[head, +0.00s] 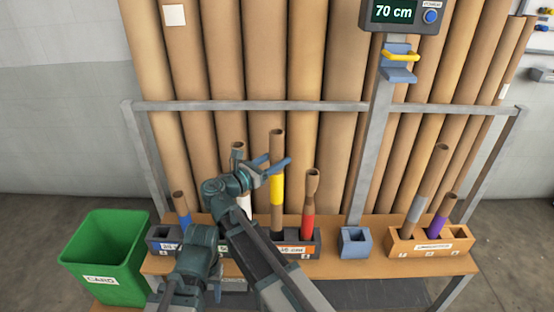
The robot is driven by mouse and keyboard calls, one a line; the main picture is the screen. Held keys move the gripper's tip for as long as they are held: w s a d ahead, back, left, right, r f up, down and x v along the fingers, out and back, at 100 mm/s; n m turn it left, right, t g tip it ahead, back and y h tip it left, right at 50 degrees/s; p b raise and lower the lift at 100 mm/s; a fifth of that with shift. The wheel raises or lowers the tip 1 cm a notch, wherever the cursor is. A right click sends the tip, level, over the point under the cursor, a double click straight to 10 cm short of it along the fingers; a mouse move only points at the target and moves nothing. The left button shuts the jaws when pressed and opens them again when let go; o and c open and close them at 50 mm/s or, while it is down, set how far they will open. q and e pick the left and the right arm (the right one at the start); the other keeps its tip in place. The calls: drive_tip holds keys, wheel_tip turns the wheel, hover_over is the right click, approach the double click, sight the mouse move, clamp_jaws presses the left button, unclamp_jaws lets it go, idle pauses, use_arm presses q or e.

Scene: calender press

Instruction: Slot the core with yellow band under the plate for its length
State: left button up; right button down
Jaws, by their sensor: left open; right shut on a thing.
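The core with the yellow band (277,188) stands upright, a brown tube above the left slot block. My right gripper (272,163) is shut on it just above the band. The core's lower end is close to the block; I cannot tell whether it is seated. The left slot block (155,236) carries length plates; one reads like "35 cm" (291,250), and the others are partly hidden by my arms. My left gripper cannot be made out. A gauge display (394,11) reads 70 cm above a blue-grey gauge head (398,75) with a yellow handle.
Cores with blue (183,212), white (245,207) and red (308,228) bands stand at the left block. Grey-banded (417,208) and purple-banded (437,228) cores stand in the right block (400,248). A blue-grey cup (355,243) is between. A green bin (107,256) stands left; tall tubes lean behind a rail.

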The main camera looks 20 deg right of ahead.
sight(272, 197)
use_arm(q)
wheel_tip(272, 197, down, 9)
drive_tip(key=b, duration=0.9)
drive_tip(key=shift+f, duration=0.15)
use_arm(e)
drive_tip(key=shift+f, duration=4.65)
use_arm(q)
drive_tip(key=shift+f+b, duration=2.3)
drive_tip(key=shift+f, duration=0.05)
use_arm(e)
drive_tip(key=shift+f, duration=2.3)
drive_tip(key=shift+c, duration=1)
unclamp_jaws()
use_arm(q)
drive_tip(key=shift+a, duration=0.15)
